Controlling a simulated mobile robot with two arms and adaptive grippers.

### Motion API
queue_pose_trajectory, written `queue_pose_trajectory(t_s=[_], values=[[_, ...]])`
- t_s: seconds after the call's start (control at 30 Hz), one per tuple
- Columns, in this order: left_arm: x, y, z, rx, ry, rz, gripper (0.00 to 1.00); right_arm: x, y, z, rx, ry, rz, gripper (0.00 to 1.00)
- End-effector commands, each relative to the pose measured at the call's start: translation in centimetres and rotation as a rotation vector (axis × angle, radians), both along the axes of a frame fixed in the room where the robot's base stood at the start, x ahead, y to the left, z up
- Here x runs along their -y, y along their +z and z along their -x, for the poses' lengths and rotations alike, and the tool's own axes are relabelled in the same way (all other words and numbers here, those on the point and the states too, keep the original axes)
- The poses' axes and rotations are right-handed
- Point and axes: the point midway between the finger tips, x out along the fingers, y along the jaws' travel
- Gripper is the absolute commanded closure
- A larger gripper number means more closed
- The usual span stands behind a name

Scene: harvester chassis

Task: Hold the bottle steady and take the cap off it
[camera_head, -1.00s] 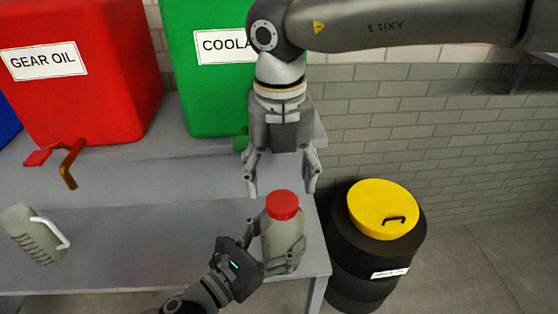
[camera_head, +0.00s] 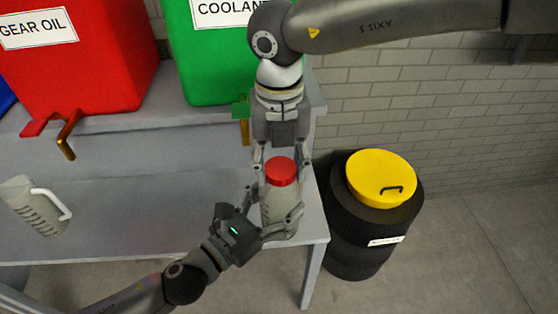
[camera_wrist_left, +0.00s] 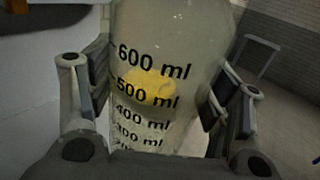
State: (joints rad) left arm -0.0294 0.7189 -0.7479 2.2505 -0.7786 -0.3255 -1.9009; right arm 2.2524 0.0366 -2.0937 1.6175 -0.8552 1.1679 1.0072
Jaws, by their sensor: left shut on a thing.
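The pale translucent bottle (camera_head: 279,208) with a red cap (camera_head: 281,171) stands upright near the right end of the bench. My left gripper (camera_head: 274,214) is shut around the bottle's body from the lower left. In the left wrist view the bottle (camera_wrist_left: 150,45) fills the middle, with millilitre marks, between the two fingers (camera_wrist_left: 155,105). My right gripper (camera_head: 281,160) points down from above, with one finger on each side of the cap. I cannot tell whether its fingers touch the cap.
A marked jug (camera_head: 38,205) stands at the left of the bench (camera_head: 150,215). The red gear oil tank (camera_head: 90,75) and green coolant tank (camera_head: 212,75) stand on a shelf behind, with taps in front. A black barrel (camera_head: 365,235) with a yellow lid (camera_head: 381,178) stands right of the bench.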

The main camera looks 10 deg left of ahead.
Motion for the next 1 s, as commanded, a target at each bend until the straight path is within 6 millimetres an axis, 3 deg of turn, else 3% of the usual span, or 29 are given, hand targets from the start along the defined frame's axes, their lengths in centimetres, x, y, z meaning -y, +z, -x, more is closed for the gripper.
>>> queue_pose_trajectory(t_s=[0.1,0.27,0.8,1.0], values=[[0.14,0.12,0.08,0.003,-0.004,0.001,0.94,-0.34,0.03,0.20,-0.003,0.004,-0.008,0.81],[0.18,0.13,0.10,0.004,-0.006,0.001,0.94,-0.47,0.01,0.35,-0.006,0.095,-0.012,0.82],[0.20,0.18,0.07,0.005,-0.006,0.001,0.94,-0.23,-0.01,0.58,-0.010,1.194,-0.010,0.82],[0.16,0.20,0.04,0.005,-0.004,0.001,0.94,-0.13,0.06,0.54,-0.010,1.430,-0.005,0.82]])
